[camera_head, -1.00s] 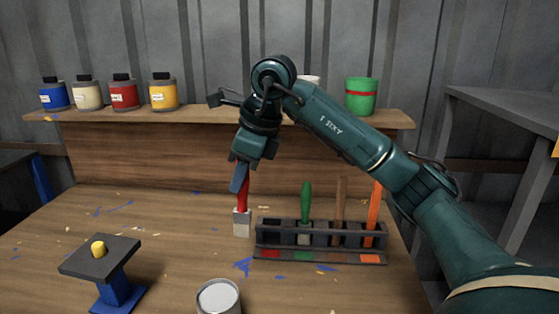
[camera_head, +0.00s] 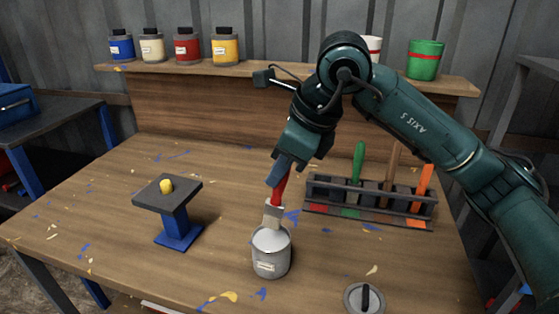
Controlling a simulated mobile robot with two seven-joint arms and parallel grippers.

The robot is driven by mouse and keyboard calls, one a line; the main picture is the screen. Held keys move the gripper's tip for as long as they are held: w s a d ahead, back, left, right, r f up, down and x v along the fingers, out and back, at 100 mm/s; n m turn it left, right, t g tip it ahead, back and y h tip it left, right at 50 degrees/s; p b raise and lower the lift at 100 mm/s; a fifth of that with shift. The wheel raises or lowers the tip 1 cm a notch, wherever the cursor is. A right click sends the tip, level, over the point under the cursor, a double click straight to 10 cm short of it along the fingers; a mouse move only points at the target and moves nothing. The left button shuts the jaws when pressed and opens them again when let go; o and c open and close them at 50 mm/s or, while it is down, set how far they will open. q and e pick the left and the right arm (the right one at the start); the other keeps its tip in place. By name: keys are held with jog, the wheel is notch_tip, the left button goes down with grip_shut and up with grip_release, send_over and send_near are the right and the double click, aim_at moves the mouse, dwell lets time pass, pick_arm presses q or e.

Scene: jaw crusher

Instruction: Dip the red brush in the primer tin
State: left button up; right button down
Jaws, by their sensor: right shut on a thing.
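My right gripper (camera_head: 279,174) is shut on the red brush (camera_head: 280,190) by its handle. The brush points down, slightly tilted, with its pale head (camera_head: 273,213) lowest. The primer tin (camera_head: 271,257) is a grey can with a small label, standing on the table. The brush head overlaps the far rim of the tin's light grey top; I cannot tell whether its tip is above, behind or touching the surface. My left gripper is out of view.
A dark rack (camera_head: 320,190) holds a green brush (camera_head: 358,163), a brown one and an orange one. A round lid (camera_head: 365,299) with a black handle lies front right. A blue-footed stand (camera_head: 178,235) with a yellow knob is left. Paint bottles line the back shelf (camera_head: 290,78).

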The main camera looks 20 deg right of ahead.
aim_at(270, 202)
jog(key=shift+s+f+b, duration=0.1)
jog(key=shift+f+b, duration=0.45)
jog(key=shift+f, duration=0.4)
jog(key=shift+f+b, duration=0.4)
jog(key=shift+f, duration=0.05)
jog(key=shift+b+x, duration=0.7)
jog(key=shift+x, duration=0.15)
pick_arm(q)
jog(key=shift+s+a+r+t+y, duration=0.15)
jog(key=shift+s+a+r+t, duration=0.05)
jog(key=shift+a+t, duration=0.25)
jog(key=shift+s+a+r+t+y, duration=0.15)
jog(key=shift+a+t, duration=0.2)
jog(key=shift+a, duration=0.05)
pick_arm(e)
jog(key=shift+d+f, duration=0.15)
jog(key=shift+f, duration=0.2)
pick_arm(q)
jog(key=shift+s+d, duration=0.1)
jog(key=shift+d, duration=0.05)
pick_arm(e)
jog(key=shift+r, duration=0.15)
